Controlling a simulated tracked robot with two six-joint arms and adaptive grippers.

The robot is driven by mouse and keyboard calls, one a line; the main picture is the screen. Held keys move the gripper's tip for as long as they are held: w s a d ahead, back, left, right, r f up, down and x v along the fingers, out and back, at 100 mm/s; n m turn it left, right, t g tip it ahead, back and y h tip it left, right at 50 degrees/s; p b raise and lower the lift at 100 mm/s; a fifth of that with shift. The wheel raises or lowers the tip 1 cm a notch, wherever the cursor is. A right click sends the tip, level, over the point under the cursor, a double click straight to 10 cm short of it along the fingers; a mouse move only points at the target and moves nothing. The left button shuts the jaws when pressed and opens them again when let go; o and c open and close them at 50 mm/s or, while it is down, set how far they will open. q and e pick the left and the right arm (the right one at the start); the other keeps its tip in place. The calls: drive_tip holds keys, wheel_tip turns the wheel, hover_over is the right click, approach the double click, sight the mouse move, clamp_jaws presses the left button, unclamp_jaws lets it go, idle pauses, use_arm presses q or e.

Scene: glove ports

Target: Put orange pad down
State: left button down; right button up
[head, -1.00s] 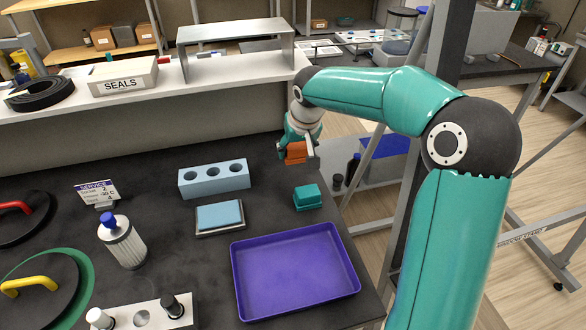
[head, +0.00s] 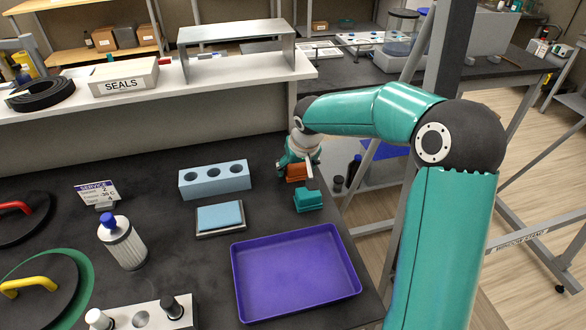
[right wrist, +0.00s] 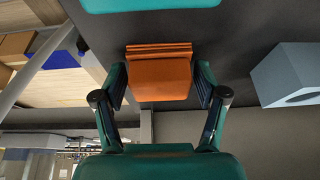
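The orange pad (head: 296,173) is at the far right of the dark bench, just behind the teal block (head: 309,200). It looks at or very near the bench top; I cannot tell whether it touches. My right gripper (head: 300,170) reaches down over it. In the right wrist view the orange pad (right wrist: 160,76) sits between the two fingers (right wrist: 160,84), whose tips lie against its sides with no clear gap. The teal block's edge also shows at the top of the right wrist view (right wrist: 150,5). My left gripper is not in view.
A purple tray (head: 295,272) lies in front. A blue pad on a holder (head: 220,217) and a light blue three-hole block (head: 214,181) stand to the left. The bench's right edge is close to the orange pad. Bare bench lies behind the three-hole block.

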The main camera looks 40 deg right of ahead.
drive_tip(key=shift+o, duration=0.5)
drive_tip(key=shift+r, duration=0.15)
drive_tip(key=shift+s+r, duration=0.1)
drive_tip(key=shift+r, duration=0.15)
drive_tip(key=v, duration=1.1)
drive_tip(key=shift+a, duration=0.15)
drive_tip(key=shift+s+r, duration=0.1)
drive_tip(key=shift+s, duration=0.1)
